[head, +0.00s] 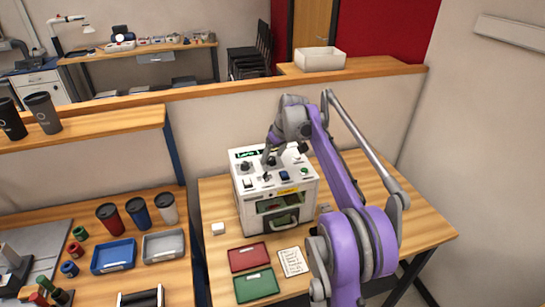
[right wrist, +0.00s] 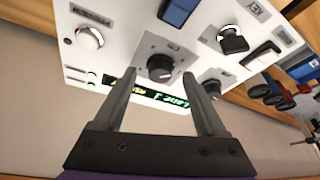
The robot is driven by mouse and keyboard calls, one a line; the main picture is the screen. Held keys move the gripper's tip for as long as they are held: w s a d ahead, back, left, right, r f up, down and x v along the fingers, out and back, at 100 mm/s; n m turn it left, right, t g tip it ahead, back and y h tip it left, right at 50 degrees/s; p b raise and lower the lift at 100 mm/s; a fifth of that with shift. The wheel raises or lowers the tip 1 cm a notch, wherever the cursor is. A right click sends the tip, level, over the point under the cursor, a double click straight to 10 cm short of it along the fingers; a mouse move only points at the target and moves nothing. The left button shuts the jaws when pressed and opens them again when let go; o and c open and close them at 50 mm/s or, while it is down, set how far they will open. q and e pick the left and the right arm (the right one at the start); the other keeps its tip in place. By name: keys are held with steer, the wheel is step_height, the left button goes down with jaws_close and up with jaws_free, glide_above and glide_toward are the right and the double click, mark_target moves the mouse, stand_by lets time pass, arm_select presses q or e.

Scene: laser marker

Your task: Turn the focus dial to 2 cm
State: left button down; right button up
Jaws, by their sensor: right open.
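The laser marker (head: 247,213) is a white box on the wooden table, with its control panel on top. In the right wrist view, a black dial (right wrist: 160,67) on a grey plate lies between the tips of my open right gripper (right wrist: 163,78). A finger stands on each side of it; contact cannot be told. A second black dial (right wrist: 212,87) is just outside the right finger. The dial labels and scale are too small to read, so I cannot tell which is focus. In the head view my right gripper (head: 270,158) is over the panel. My left gripper is not in view.
The panel also has a green-lit display (right wrist: 168,99), a black key switch (right wrist: 232,42), a blue switch (right wrist: 178,12) and a white button (right wrist: 89,38). Red (head: 249,257) and green (head: 257,285) trays and a note card (head: 293,262) lie before the machine.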

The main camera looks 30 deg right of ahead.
steer(key=shift+w+f, duration=0.1)
steer(key=shift+f, duration=0.2)
jaws_close()
steer(key=shift+m, duration=0.3)
